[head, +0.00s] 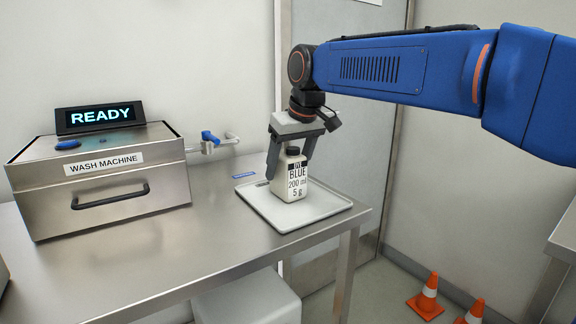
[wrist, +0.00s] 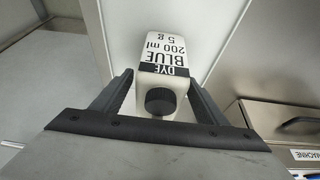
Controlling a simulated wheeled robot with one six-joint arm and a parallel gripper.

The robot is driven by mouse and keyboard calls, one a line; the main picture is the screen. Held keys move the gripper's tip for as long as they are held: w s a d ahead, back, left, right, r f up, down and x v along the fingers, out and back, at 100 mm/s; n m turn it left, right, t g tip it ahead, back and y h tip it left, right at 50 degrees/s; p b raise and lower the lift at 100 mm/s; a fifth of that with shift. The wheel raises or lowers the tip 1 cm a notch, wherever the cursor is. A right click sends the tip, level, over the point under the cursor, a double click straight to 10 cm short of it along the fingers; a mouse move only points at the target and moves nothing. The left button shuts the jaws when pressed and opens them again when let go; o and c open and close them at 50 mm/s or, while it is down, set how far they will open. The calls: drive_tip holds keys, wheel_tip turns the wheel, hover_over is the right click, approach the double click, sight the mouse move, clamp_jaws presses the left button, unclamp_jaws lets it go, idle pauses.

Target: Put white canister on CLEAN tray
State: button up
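The white canister (head: 291,184) has a black cap and a label reading DYE BLUE, 200 ml, 5 g. It is upright at the white tray (head: 325,208), and its base appears to rest on the tray. In the wrist view the canister (wrist: 164,62) is between my two fingers, cap toward the camera. My gripper (head: 289,168) points down with one finger on each side of the canister. The fingertips are very close to its sides; I cannot tell whether they press on it.
The wash machine (head: 100,178), with a READY display (head: 100,116), stands at the left of the steel table (head: 170,252). Clear table lies between machine and tray. Orange cones (head: 428,297) stand on the floor at right.

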drive_tip(key=v, duration=1.2)
drive_tip(key=s+d+f+m+h, duration=0.1)
drive_tip(key=s+d+f+m, duration=0.2)
drive_tip(key=s+d+f, duration=0.7)
drive_tip(key=s+d+f+m+h, duration=0.1)
drive_tip(key=s+d+f+m, duration=0.1)
drive_tip(key=s+d+f, duration=0.85)
drive_tip(key=s+d+f+m, duration=0.1)
drive_tip(key=s+d+f, duration=0.2)
drive_tip(key=f, duration=0.3)
drive_tip(key=s+d+f+t, duration=0.1)
drive_tip(key=s+d+f, duration=0.2)
drive_tip(key=f, duration=0.4)
drive_tip(key=shift+d+f+m+h, duration=0.2)
drive_tip(key=shift+d+m+h, duration=0.1)
drive_tip(key=shift+m, duration=0.1)
